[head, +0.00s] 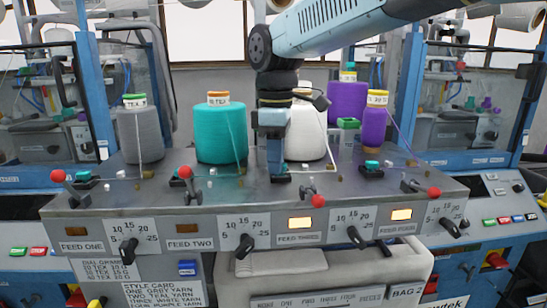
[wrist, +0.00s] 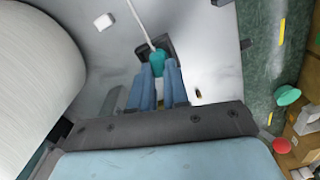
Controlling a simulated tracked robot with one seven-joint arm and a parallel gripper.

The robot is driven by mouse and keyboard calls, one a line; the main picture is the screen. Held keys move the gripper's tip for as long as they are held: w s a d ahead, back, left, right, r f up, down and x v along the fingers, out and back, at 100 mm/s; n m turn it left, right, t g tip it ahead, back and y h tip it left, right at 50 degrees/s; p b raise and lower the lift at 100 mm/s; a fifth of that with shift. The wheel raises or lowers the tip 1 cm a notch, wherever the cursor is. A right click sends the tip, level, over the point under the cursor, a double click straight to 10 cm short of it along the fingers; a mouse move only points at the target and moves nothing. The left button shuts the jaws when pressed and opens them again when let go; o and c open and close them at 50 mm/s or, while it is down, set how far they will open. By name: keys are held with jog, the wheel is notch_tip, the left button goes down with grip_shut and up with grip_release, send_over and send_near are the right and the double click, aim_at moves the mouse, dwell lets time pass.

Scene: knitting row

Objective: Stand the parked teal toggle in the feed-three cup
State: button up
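My gripper (head: 277,172) points down at the feed-three station, in front of the white cone. In the wrist view, my gripper (wrist: 160,67) has its two blue fingers close on both sides of a teal toggle (wrist: 158,58), with its rounded end showing at the tips. The dark feed-three cup (wrist: 167,46) lies right at the fingertips, around or just behind the toggle. It also shows as a dark base (head: 281,179) in the head view, where my fingers hide the toggle. I cannot tell whether the toggle is fully seated.
A teal cone (head: 221,134), a white cone (head: 307,134) and a purple cone (head: 374,130) stand close behind. Red-balled levers (head: 318,200) line the front.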

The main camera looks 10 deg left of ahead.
jog(key=o, duration=0.5)
jog(key=shift+o, duration=0.2)
notch_tip(320, 180, up, 14)
jog(key=shift+f, duration=0.15)
dwell(0.5)
